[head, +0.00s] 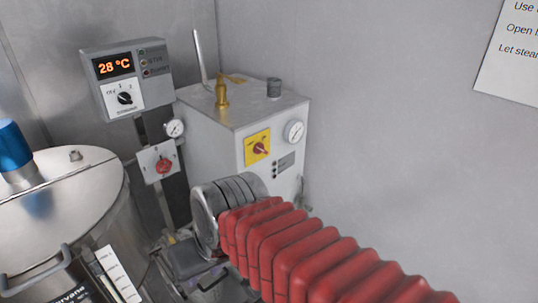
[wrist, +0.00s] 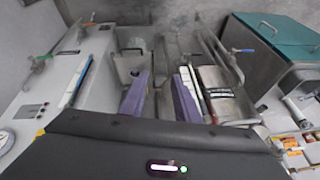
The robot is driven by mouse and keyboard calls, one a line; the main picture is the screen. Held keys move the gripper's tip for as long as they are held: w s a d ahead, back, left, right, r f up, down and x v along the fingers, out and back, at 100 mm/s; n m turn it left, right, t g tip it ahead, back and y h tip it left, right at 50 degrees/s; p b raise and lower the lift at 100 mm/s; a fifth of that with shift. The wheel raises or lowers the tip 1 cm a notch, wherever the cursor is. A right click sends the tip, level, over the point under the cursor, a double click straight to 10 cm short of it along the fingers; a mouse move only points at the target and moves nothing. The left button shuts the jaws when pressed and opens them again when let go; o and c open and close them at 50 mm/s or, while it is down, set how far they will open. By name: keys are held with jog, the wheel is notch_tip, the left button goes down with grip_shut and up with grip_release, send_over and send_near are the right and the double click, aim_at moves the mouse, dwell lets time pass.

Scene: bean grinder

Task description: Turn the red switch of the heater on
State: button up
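A white box-shaped unit (head: 222,125), which looks like the heater, stands against the wall in the head view. Its front has a yellow plate with a red rotary switch (head: 260,148); I cannot tell its on/off setting. A second red knob (head: 163,166) sits on a pale plate to its left, below the control box. My gripper is at the end of my red-sleeved arm, low in the head view, below and left of the yellow plate, partly hidden by my wrist. In the wrist view my gripper (wrist: 160,90) has its purple-padded fingers apart with nothing between them.
A grey control box (head: 126,78) shows 28 °C above a black dial. A steel vessel (head: 60,200) with a blue cap (head: 13,145) stands at left. Gauges, a brass valve (head: 221,95) and a lever are around the white unit. The wall at right is clear except for a sign (head: 510,55).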

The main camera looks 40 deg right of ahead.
notch_tip(320, 180, down, 2)
jog(key=w+f+m+g+y, duration=0.1)
jog(key=w+m+y, duration=0.1)
jog(key=m+y, duration=0.15)
jog(key=m+t+h, duration=0.4)
jog(key=m+t, duration=1)
jog(key=m, duration=0.8)
send_near(264, 152)
jog(key=s, duration=0.5)
jog(key=shift+s+d+f, duration=0.1)
jog(key=shift+s+d, duration=0.15)
jog(key=shift+s, duration=0.1)
jog(key=shift+w, duration=0.1)
jog(key=w, duration=1.3)
jog(key=shift+w+a, duration=0.25)
jog(key=shift+w, duration=0.1)
jog(key=shift+c, duration=0.2)
